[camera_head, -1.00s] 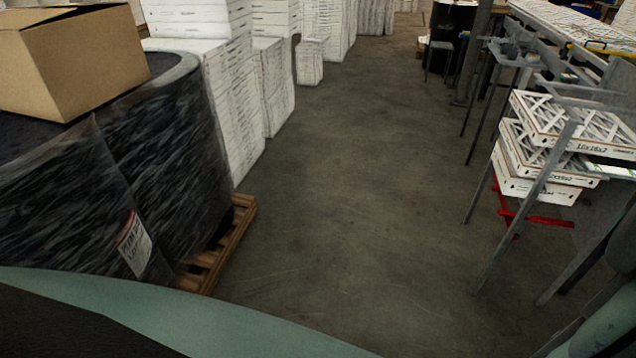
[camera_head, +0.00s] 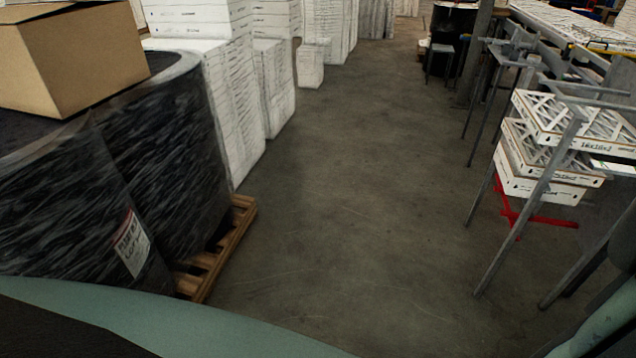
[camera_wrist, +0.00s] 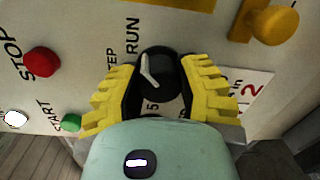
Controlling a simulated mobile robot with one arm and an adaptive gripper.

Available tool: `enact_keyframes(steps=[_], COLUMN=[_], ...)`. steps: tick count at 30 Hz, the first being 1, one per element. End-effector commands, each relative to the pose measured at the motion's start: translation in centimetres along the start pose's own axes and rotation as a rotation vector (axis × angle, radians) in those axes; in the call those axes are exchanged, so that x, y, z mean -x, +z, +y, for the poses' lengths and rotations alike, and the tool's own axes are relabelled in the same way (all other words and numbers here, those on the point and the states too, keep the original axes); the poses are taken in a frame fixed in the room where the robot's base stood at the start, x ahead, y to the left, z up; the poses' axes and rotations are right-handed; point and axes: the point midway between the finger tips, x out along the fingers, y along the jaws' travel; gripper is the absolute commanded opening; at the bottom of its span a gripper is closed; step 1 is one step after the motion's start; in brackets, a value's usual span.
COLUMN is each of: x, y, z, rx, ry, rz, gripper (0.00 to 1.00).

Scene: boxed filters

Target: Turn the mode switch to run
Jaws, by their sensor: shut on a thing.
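The mode switch (camera_wrist: 157,76) is a round black knob with a white pointer mark, in the upper middle of the wrist view. The pointer's upper end leans up and slightly left, toward the RUN label (camera_wrist: 132,37). The STEP label (camera_wrist: 111,62) is left of it. I cannot tell whether the pointer lines up exactly with RUN. My gripper (camera_wrist: 159,72) has yellow ribbed fingers, one on each side of the knob, and is shut on it. The knob's lower part is partly hidden by the gripper. The head view does not show the switch or the gripper.
The panel (camera_wrist: 85,25) also carries a red STOP button (camera_wrist: 42,62), a green START button (camera_wrist: 71,122) and a yellow knob (camera_wrist: 274,22). In the head view, wrapped pallets (camera_head: 165,150) stand left and a metal rack with boxed filters (camera_head: 545,180) right. The aisle floor between is clear.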

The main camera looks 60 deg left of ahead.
Motion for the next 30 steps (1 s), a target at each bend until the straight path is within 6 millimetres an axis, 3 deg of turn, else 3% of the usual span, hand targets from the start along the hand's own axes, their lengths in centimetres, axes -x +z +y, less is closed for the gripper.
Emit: enact_keyframes(steps=[3, 4, 12, 23, 30], x=[0.0, 0.0, 0.0, 0.2, 1.7], y=[0.1, 0.1, 0.0, 0.0, 0.0], z=[-0.3, -0.3, -0.1, -0.1, -0.1], rx=[-0.004, -0.004, -0.001, 0.001, 0.003], ry=[-0.007, -0.008, -0.003, -0.001, -0.001], rz=[-0.001, -0.001, -0.001, -0.001, 0.001], gripper=[0.0, 0.4, 0.68, 0.7, 0.7])
